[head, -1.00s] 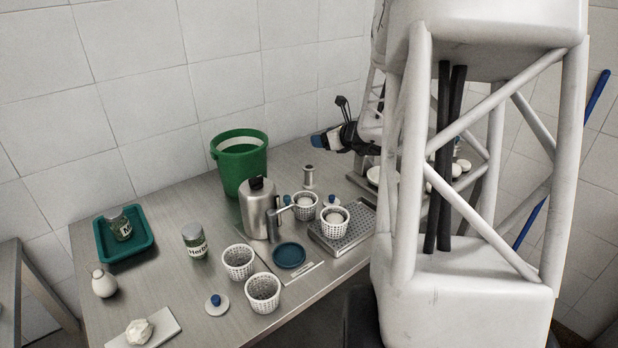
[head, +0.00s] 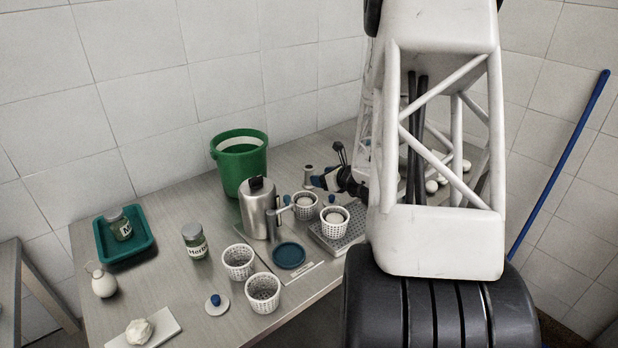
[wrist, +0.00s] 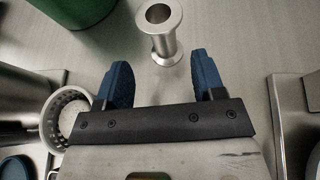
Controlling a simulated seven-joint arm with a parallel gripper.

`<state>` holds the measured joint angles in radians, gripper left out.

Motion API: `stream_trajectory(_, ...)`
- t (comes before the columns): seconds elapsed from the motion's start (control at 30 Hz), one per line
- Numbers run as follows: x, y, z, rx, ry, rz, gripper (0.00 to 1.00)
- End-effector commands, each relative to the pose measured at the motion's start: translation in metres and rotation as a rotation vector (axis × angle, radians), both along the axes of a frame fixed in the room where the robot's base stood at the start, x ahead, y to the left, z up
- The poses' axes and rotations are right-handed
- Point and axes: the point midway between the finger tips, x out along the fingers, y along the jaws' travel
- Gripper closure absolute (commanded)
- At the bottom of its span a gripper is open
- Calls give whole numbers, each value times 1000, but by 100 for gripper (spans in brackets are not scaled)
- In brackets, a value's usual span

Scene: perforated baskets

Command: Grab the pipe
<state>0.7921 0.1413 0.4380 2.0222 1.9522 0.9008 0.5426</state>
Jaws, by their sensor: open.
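The pipe (wrist: 164,44) is a short silver metal tube with flared ends. It stands upright on the steel table, just beyond my fingertips and between their lines in the wrist view. In the head view the pipe (head: 308,171) shows only in part, behind my gripper. My gripper (wrist: 162,74) has two blue fingers, spread apart with nothing between them. In the head view my gripper (head: 318,182) is low over the table, beside the pipe.
A green bucket (head: 240,170) stands behind the steel jug (head: 259,212). A white perforated basket (wrist: 52,112) is close left of my gripper. Another basket (head: 334,219) stands on a metal tray (head: 328,243). Bare table lies right of the pipe.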

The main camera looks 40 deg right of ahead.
Motion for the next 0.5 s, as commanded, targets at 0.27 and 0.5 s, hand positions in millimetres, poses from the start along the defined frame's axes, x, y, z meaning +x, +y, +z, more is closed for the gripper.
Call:
stream_trajectory(0.27, 16, 2, -7, 1, 0, 2, 37)
stream_trajectory(0.5, 23, 2, -10, 0, 0, 0, 37)
